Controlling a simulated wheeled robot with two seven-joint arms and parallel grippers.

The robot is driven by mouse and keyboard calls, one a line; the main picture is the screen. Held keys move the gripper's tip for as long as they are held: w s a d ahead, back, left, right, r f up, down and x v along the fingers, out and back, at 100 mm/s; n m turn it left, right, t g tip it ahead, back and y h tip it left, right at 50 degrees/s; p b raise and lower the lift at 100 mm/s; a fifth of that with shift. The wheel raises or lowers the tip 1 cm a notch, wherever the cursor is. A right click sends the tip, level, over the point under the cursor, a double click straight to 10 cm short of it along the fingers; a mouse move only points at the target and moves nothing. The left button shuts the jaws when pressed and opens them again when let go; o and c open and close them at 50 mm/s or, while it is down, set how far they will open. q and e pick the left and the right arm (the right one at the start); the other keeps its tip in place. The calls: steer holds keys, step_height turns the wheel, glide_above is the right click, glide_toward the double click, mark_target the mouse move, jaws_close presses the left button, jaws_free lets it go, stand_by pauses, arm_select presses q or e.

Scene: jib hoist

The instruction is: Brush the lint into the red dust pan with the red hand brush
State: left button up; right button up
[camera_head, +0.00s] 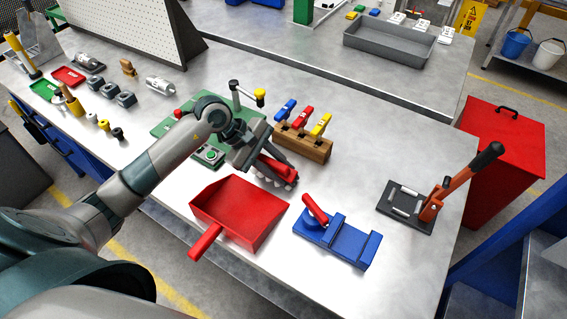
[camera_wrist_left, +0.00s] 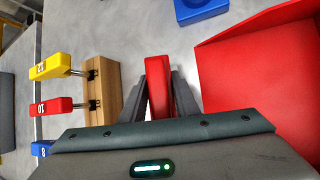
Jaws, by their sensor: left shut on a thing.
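The red dust pan (camera_head: 236,212) lies on the grey metal bench, its handle pointing to the lower left. It also shows in the left wrist view (camera_wrist_left: 255,70), at the right. My left gripper (camera_head: 268,166) is just behind the pan, shut on the red hand brush (camera_head: 282,170). In the left wrist view the red brush handle (camera_wrist_left: 157,85) sits between the two dark fingers. A pale bumpy strip shows under the brush near the bench top; I cannot tell bristles from lint there. No separate lint is clear to me. My right gripper is not in view.
A wooden block (camera_head: 302,147) with blue, red and yellow handled tools stands close behind the gripper. A blue fixture (camera_head: 338,244) with a red handle is right of the pan. A lever press (camera_head: 425,207) stands near the right edge. Bare bench lies between them.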

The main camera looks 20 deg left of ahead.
arm_select(q)
steer(key=shift+s+r+p, duration=0.1)
steer(key=shift+s+p, duration=0.2)
steer(key=shift+s, duration=0.2)
steer(key=shift+s+a+p, duration=0.2)
steer(key=shift+s+p, duration=0.45)
steer(key=shift+s, duration=0.4)
steer(key=shift+s+a+p, duration=0.15)
steer(key=shift+s+p, duration=0.5)
steer(key=shift+s, duration=0.35)
steer(key=shift+s+r+p, duration=0.1)
steer(key=shift+r+p, duration=0.75)
steer(key=shift+r, duration=1.6)
